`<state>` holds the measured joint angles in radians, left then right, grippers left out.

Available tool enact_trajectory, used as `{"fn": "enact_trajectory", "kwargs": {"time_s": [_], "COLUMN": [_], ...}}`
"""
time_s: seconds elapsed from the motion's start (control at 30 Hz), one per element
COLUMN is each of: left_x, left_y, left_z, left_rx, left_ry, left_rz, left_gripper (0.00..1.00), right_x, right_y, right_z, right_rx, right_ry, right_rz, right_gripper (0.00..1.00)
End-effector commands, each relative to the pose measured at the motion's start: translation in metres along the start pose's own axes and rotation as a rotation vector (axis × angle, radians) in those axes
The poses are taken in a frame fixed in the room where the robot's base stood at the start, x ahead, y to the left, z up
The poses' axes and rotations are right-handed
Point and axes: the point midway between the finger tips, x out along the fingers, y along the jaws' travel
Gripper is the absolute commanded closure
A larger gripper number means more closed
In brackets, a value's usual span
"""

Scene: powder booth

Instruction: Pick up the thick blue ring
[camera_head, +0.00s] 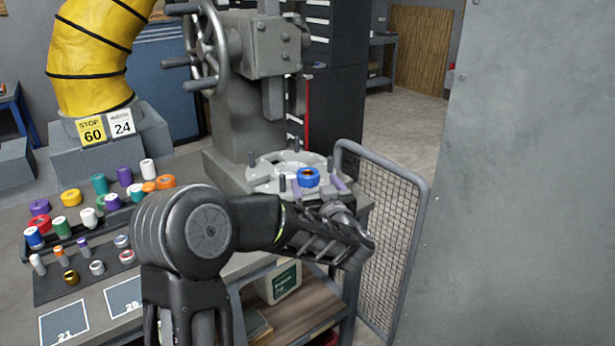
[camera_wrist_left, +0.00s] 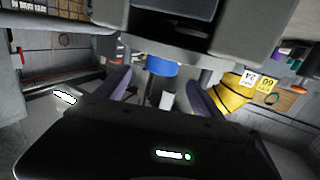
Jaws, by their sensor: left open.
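The thick blue ring (camera_head: 308,180) sits on the round grey plate (camera_head: 262,180) of the press, towards its right side. My left gripper (camera_head: 318,187) reaches in from the near side, its purple-grey fingers on either side of the ring. In the left wrist view the ring (camera_wrist_left: 162,67) shows ahead between the two open fingers (camera_wrist_left: 163,84), partly cut off by a dark grey body above. Whether the fingers touch it I cannot tell. My right gripper is out of view.
Dark upright pegs (camera_head: 282,183) stand on the plate near the ring. The press column (camera_head: 250,125) rises behind. A mesh guard (camera_head: 390,235) stands at the right. Many coloured rolls (camera_head: 70,197) lie on the bench (camera_head: 110,272) at left.

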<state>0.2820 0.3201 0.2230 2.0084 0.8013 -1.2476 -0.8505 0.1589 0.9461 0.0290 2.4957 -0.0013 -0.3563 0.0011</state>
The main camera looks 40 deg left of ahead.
Motion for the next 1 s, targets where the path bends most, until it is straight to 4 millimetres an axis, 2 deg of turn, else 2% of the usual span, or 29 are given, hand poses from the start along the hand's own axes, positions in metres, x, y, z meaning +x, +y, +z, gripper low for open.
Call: {"fn": "enact_trajectory", "kwargs": {"time_s": [0.13, 0.47, 0.57, 0.8, 1.0], "left_x": [0.014, 0.017, 0.025, 0.059, 0.067], "left_y": [-0.001, -0.001, -0.002, -0.002, -0.002], "left_z": [0.000, 0.000, -0.001, 0.000, 0.001], "left_rx": [0.001, 0.001, 0.001, 0.000, 0.001], "left_ry": [0.000, 0.000, -0.001, -0.001, 0.001], "left_rz": [-0.001, 0.000, -0.002, -0.002, 0.001], "left_gripper": [0.21, 0.21, 0.21, 0.21, 0.21], "right_x": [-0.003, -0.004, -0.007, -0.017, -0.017], "right_y": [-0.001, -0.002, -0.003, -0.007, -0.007], "right_z": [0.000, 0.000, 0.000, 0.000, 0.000], "right_rx": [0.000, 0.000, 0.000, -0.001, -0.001], "right_ry": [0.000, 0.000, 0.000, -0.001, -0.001], "right_rz": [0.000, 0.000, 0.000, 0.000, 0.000], "right_gripper": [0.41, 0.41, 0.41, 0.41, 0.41]}}
